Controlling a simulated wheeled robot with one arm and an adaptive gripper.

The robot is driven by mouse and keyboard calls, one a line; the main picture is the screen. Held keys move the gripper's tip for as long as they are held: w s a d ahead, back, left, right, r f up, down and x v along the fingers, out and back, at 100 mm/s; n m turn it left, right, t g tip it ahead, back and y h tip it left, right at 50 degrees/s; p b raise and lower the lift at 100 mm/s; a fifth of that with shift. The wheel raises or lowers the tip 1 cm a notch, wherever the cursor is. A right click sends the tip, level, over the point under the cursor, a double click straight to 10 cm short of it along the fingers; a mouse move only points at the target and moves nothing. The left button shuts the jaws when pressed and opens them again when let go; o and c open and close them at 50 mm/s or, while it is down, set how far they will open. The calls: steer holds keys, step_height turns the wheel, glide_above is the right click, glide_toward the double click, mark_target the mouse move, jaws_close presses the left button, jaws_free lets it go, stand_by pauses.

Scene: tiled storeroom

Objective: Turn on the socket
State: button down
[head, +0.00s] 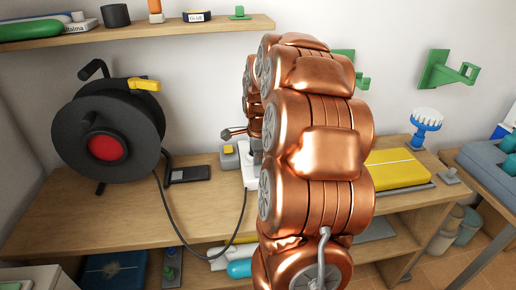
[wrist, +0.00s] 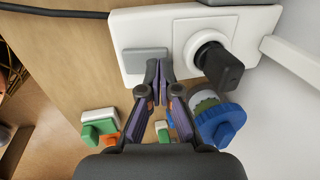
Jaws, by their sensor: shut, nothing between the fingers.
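The white socket panel (wrist: 185,22) fills the top of the wrist view. It has a grey rocker switch (wrist: 135,62) on its left and a round outlet with a black plug (wrist: 222,66) in it on the right. My gripper (wrist: 160,68) is shut and empty. Its fingertips overlap the right part of the switch in the picture; I cannot tell whether they touch it. In the head view, part of the white socket (head: 249,180) shows on the bench just left of my copper arm, which hides the gripper.
A black cable reel (head: 108,135) stands on the wooden bench (head: 120,215) at left, its cable running towards the socket. A yellow-button box (head: 228,157) sits beside the socket. A yellow case (head: 397,170) and blue-white brush (head: 427,122) are at right. A shelf (head: 150,28) hangs above.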

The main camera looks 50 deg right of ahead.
mark_target(258, 170)
steer(key=shift+w+f, duration=0.1)
steer(key=shift+f, duration=0.4)
steer(key=shift+w+d+f+g+y, duration=0.2)
steer(key=shift+d+f+g+y, duration=0.1)
steer(key=shift+g, duration=0.2)
steer(key=shift+s, duration=0.1)
steer(key=shift+s+a, duration=0.1)
steer(key=shift+a, duration=0.05)
steer(key=shift+s+a+r+b, duration=0.1)
steer(key=shift+s+a+b, duration=0.25)
steer(key=shift+s+a, duration=0.15)
steer(key=shift+d, duration=0.1)
step_height(258, 170, up, 14)
stand_by(0.8)
stand_by(0.5)
